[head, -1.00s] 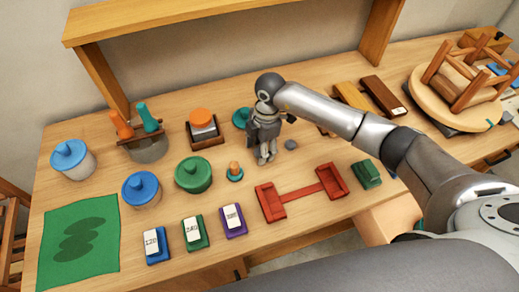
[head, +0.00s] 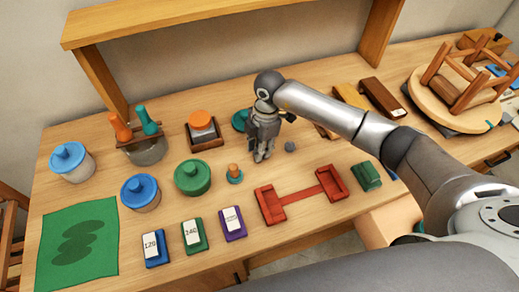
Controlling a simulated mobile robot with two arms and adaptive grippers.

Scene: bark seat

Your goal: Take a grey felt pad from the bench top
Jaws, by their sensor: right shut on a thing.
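One small grey round pad (head: 290,147) lies on the bench top (head: 318,160), just right of my right gripper. My right gripper (head: 263,157) points down over the middle of the bench, between the green-lidded jar and that pad. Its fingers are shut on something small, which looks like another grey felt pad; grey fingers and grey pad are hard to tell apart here. My left gripper is not in view.
An upturned stool (head: 467,80) lies at the right.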

